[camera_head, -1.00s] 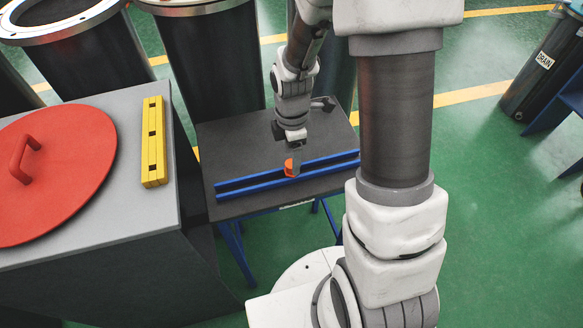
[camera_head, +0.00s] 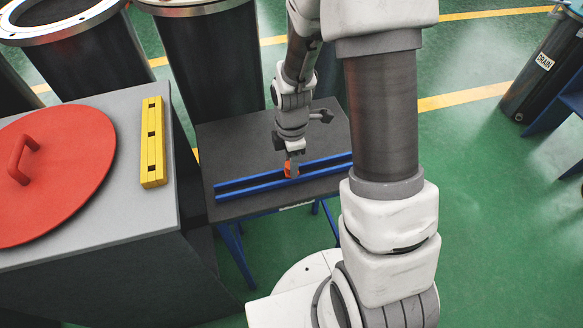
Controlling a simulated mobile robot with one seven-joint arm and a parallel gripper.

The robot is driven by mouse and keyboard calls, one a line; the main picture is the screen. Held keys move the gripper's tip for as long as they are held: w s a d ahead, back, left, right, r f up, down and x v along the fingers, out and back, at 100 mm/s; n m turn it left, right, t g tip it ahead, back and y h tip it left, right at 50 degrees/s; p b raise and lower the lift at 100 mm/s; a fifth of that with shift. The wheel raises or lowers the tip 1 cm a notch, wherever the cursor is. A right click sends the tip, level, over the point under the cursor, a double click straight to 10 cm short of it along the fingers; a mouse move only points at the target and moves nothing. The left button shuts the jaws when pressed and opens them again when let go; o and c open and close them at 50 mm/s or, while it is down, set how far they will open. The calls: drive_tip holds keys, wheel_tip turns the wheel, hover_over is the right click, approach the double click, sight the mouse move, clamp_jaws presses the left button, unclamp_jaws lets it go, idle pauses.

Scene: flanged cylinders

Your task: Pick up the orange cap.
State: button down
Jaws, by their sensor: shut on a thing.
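The orange cap (camera_head: 288,170) is small and sits at the blue rails on the dark-topped table (camera_head: 235,150). My gripper (camera_head: 292,168) reaches down from above and is shut on the cap. The gripper's finger hides part of the cap. I cannot tell whether the cap is clear of the blue rails (camera_head: 245,185) or still touching them.
A grey cabinet at the left bears a red round lid (camera_head: 70,160) with a handle and a yellow bar (camera_head: 153,145). Dark flanged cylinders (camera_head: 212,60) stand behind the table. Another dark cylinder (camera_head: 540,70) stands at the far right. Green floor lies open at the right.

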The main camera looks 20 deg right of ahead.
drive_tip(key=shift+r, duration=0.5)
drive_tip(key=r, duration=0.2)
drive_tip(key=d+r, duration=0.1)
drive_tip(key=r, duration=0.1)
drive_tip(key=shift+p, duration=0.4)
drive_tip(key=s+d+r+p, duration=0.1)
drive_tip(key=s+d+r, duration=0.1)
drive_tip(key=d+r, duration=0.4)
drive_tip(key=d, duration=0.4)
drive_tip(key=shift+s+d, duration=0.15)
drive_tip(key=shift+s, duration=0.25)
